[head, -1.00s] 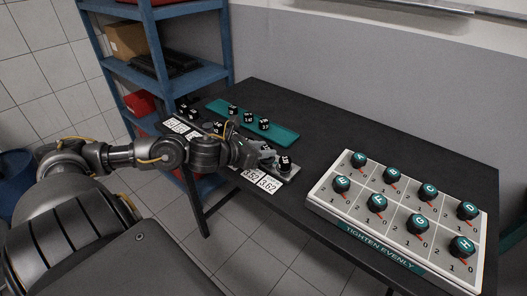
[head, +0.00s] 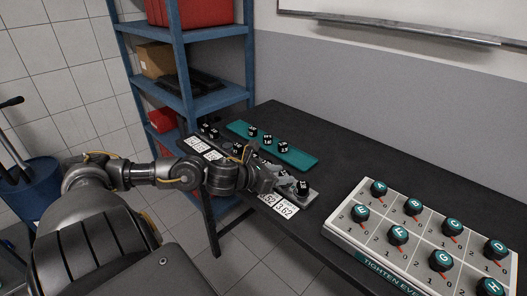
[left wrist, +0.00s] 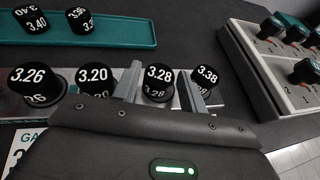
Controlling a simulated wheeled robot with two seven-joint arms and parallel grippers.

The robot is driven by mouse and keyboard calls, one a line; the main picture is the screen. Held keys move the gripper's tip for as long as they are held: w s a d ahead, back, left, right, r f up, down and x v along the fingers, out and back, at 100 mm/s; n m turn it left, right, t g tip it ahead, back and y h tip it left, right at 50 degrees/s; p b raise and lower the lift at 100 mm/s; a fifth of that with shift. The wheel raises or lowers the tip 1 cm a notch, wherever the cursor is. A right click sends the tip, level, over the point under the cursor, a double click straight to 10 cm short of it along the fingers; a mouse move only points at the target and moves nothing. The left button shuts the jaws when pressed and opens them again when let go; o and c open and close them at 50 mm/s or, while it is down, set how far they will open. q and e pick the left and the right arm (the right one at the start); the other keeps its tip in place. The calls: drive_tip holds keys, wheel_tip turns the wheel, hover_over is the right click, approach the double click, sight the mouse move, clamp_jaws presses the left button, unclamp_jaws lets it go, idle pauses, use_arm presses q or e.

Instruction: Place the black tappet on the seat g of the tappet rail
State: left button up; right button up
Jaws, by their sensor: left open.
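The tappet rail (head: 312,197) is a grey bar along the table's front edge. Black tappets with white numbers stand on it. In the left wrist view they read 3.26 (left wrist: 33,80), 3.20 (left wrist: 93,77), 3.28 (left wrist: 158,78) and 3.38 (left wrist: 206,76). The rightmost tappet (head: 303,187) also shows in the head view. My left gripper (head: 278,182) is open over the rail. In the wrist view its fingers (left wrist: 161,86) stand either side of the 3.28 tappet; I cannot tell whether they touch it. The seat letters are not readable, and my gripper hides part of the rail.
A teal tray (head: 300,161) with three black tappets lies behind the rail. White number cards (head: 285,208) lie along the front. A white panel with lettered knobs (head: 345,228) stands at the right. A blue shelf (head: 205,103) stands behind at left. The table's back right is clear.

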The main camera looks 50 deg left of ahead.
use_arm(q)
drive_tip(key=shift+s+a+b, duration=0.15)
drive_tip(key=shift+s+a, duration=0.05)
drive_tip(key=shift+s, duration=0.4)
drive_tip(key=shift+s+a+b, duration=0.15)
drive_tip(key=shift+s+a, duration=0.05)
drive_tip(key=shift+s, duration=0.4)
drive_tip(key=shift+s+r, duration=0.25)
drive_tip(key=shift+s, duration=0.05)
drive_tip(key=shift+s+d+r+p, duration=0.25)
drive_tip(key=shift+s+r+p, duration=0.35)
drive_tip(key=shift+p, duration=0.3)
drive_tip(key=shift+s+r, duration=0.1)
drive_tip(key=shift+s, duration=0.15)
drive_tip(key=p+v, duration=0.3)
drive_tip(key=shift+w+a+r, duration=0.1)
drive_tip(key=shift+a+r, duration=0.05)
drive_tip(key=shift+r, duration=0.15)
drive_tip(key=shift+p+v, duration=0.9)
drive_tip(key=shift+v, duration=0.85)
use_arm(e)
drive_tip(key=shift+s+a+r, duration=0.1)
drive_tip(key=shift+a+r, duration=0.15)
drive_tip(key=shift+r, duration=0.55)
drive_tip(key=shift+s+a+r, duration=0.1)
drive_tip(key=shift+a+r, duration=0.1)
drive_tip(key=shift+r, duration=0.6)
drive_tip(key=shift+a+r, duration=0.25)
drive_tip(key=shift+r, duration=0.55)
